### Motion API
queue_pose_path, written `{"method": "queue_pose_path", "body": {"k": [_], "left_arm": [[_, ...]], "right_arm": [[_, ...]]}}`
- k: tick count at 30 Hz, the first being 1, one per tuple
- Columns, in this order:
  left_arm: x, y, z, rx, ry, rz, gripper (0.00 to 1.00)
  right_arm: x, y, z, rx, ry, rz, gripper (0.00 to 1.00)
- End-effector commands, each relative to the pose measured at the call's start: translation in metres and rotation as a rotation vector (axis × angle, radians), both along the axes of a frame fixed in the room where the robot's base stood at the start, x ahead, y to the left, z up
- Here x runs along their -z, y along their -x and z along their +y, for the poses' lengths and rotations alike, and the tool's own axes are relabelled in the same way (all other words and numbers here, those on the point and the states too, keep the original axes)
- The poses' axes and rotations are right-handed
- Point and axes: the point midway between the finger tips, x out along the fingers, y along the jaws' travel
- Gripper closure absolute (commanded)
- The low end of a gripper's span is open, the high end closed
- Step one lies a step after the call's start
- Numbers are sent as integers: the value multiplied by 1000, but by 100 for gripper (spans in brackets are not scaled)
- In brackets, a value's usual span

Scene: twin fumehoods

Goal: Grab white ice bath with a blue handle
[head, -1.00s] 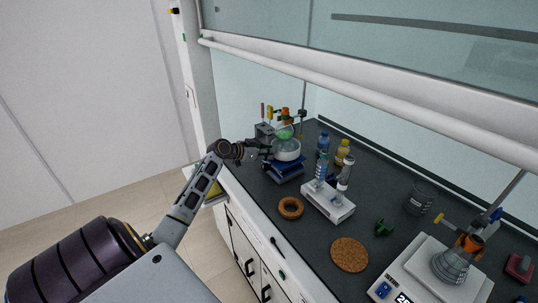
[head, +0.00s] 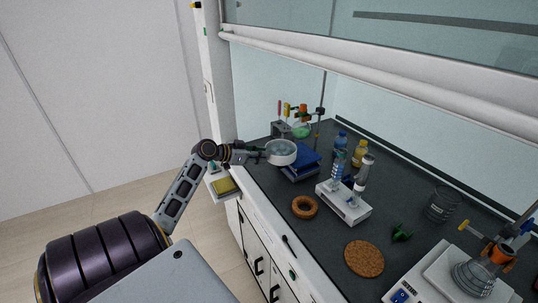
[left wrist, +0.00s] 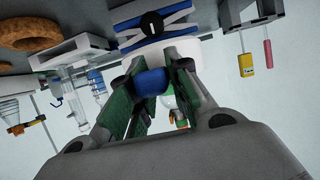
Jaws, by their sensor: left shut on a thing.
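The white ice bath (head: 281,154) is a round bowl at the far left of the bench. My left gripper (head: 257,154) reaches it from the left and holds it at its handle side. In the left wrist view the gripper (left wrist: 152,88) has its green-padded fingers shut on the blue handle (left wrist: 151,82). The white bath wall (left wrist: 128,56) shows just beyond the fingers. The bath is raised beside the blue lab jack (head: 303,167), partly overlapping it in the head view. My right gripper is out of view.
A green-tinted round flask (head: 301,129) on a stand is behind the bath. A cork ring (head: 305,207) lies in front. The hood's side post (head: 218,90) is close left.

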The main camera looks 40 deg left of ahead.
Motion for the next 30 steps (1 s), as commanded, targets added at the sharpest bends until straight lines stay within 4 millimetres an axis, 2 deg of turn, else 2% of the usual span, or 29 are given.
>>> {"method": "queue_pose_path", "body": {"k": [6,15,23,30], "left_arm": [[0,32,10,-2,1,-2,100],[-1,62,18,-1,0,-3,100],[-2,70,20,-1,0,-3,100],[-2,70,20,-1,0,-3,100]], "right_arm": [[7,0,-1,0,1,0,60],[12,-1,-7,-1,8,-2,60],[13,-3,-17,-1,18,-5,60],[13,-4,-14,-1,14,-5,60]]}}
